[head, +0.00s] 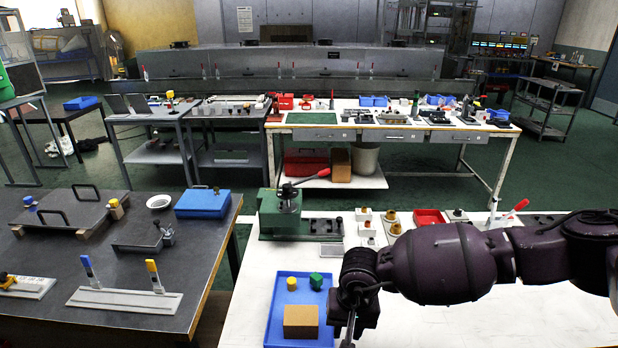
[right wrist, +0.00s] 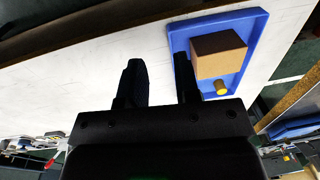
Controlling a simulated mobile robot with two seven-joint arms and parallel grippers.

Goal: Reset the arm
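My right arm reaches in from the right in the head view, over the white table. Its dark gripper (head: 344,325) points down at the right edge of a blue tray (head: 272,325). In the right wrist view the two fingers of the gripper (right wrist: 160,68) stand apart, with only bare white tabletop between them. One finger overlaps the tray's edge in that view. The tray holds a brown block (head: 301,322), a yellow cylinder (head: 292,284) and a green block (head: 316,281). The green block does not show in the right wrist view. My left gripper is not in view.
A green lever press (head: 288,212) stands at the white table's back left. Small parts and a red bin (head: 430,217) line its back edge, partly behind my arm. A dark table (head: 60,265) with a blue box (head: 203,203) stands left. White tabletop right of the tray is clear.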

